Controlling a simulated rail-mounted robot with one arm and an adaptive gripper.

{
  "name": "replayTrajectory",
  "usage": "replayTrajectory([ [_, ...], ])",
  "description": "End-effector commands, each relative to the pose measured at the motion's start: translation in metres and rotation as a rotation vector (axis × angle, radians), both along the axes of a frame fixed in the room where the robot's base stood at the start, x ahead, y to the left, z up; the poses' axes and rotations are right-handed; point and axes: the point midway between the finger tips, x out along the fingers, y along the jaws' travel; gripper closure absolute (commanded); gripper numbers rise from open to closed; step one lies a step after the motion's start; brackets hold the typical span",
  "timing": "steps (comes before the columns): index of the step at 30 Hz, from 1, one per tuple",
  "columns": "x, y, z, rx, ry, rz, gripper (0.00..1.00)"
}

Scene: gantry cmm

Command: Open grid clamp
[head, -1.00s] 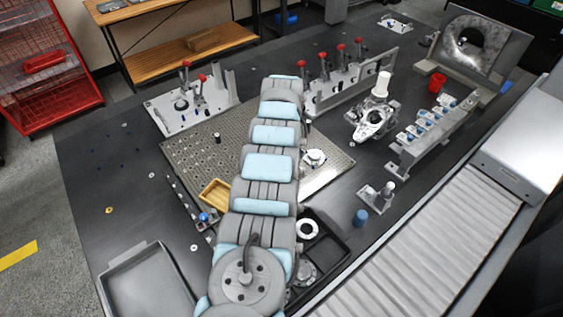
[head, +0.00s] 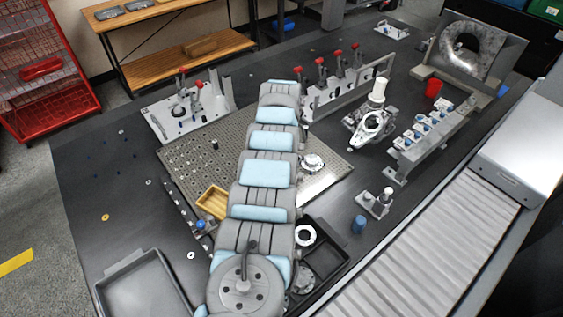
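The perforated grid plate (head: 190,165) lies on the dark table, partly covered by my arm. A fixture plate (head: 165,125) with red-handled clamps (head: 199,84) stands behind its left part. A row of several red-handled clamps (head: 338,55) stands on a grey rail fixture behind its right part. I cannot tell which of these is the grid clamp; it may also be hidden behind my arm. A small round pale part (head: 312,162) sits on the plate just right of my arm. My gripper is not visible; my arm links hide the far end of the arm.
A yellow tray (head: 213,201) lies on the plate's left front edge. A black bin (head: 325,263) and grey tray (head: 140,288) are near the front. Castings (head: 370,125), a blue-topped part rack (head: 430,130) and a conveyor (head: 440,250) are at right. The table's left side is mostly open.

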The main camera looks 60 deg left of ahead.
Motion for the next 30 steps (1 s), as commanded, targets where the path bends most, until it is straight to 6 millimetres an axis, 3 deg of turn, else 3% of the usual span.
replayTrajectory([
  [18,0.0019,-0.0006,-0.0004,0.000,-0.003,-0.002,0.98],
  [19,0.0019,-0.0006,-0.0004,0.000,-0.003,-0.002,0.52],
  [21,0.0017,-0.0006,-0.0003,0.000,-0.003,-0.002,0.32],
  [22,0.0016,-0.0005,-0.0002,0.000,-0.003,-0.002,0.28],
  [30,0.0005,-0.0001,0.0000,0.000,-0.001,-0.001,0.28],
])
